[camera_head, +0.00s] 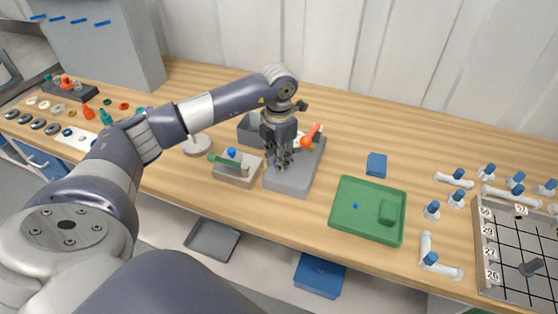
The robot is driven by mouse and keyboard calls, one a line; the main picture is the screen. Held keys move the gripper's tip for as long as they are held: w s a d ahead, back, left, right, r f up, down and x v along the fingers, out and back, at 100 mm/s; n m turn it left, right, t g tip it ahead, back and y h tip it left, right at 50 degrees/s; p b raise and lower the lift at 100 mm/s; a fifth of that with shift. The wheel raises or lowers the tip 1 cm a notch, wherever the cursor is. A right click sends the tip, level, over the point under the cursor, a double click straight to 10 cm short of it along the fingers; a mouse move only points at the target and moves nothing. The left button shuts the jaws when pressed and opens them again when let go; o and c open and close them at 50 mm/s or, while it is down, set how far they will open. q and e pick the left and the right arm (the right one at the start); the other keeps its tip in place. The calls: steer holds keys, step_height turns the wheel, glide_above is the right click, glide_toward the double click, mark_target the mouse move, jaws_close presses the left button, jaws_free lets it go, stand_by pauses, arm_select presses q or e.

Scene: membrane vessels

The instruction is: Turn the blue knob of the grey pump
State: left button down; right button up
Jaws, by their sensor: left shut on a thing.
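The grey pump (290,183) is a low grey block near the middle of the wooden bench, with an orange-red handle (312,134) at its back right. My left gripper (279,163) points down over the pump's top, its fingers closed together at the block. The fingers cover what they hold; no blue knob shows on the pump, and its place fits the spot under the fingers. My right gripper is not in view.
Left of the pump stands a beige block (234,176) with a green bar and a blue ball. A green tray (345,216) and a blue box (376,164) lie to the right. White pipe fittings (426,246) and a numbered grid rack (503,277) are at far right.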

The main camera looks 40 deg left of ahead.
arm_select(q)
steer(key=n+b, duration=0.1)
steer(key=n, duration=0.3)
steer(key=shift+n, duration=2.3)
steer(key=c, duration=1.3)
jaws_free()
steer(key=shift+c, duration=0.2)
steer(key=shift+s, duration=0.1)
step_height(320, 180, up, 12)
steer(key=shift+r, duration=0.1)
